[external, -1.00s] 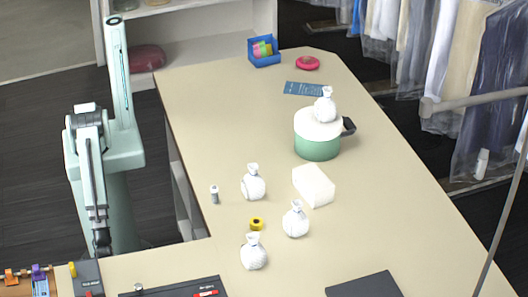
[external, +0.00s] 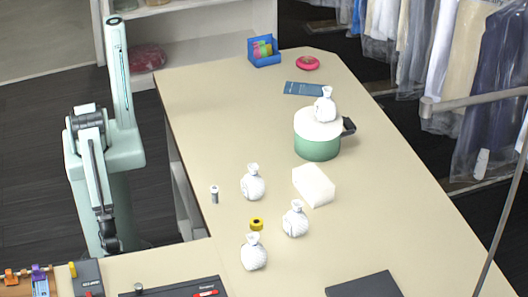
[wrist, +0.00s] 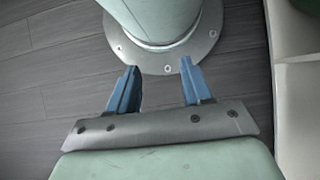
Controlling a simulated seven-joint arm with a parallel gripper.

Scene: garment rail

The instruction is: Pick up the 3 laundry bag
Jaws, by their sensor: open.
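Several white, tied-neck laundry bags stand on the beige table. One bag (external: 253,184) is left of the white block, a second (external: 295,220) is below the block, and a third (external: 254,253) is nearest the front. Another white bag (external: 324,106) sits on top of a green and white round container (external: 317,140). In the wrist view my gripper (wrist: 158,78) is open with two blue fingers apart and nothing between them. It points at the floor and my own base. In the external view it hangs low beside the table's left edge, away from every bag, its fingers hard to make out.
A white block (external: 314,186), a yellow tape roll (external: 256,224) and a small grey cylinder (external: 214,194) stand among the bags. The table's right side is mostly clear.

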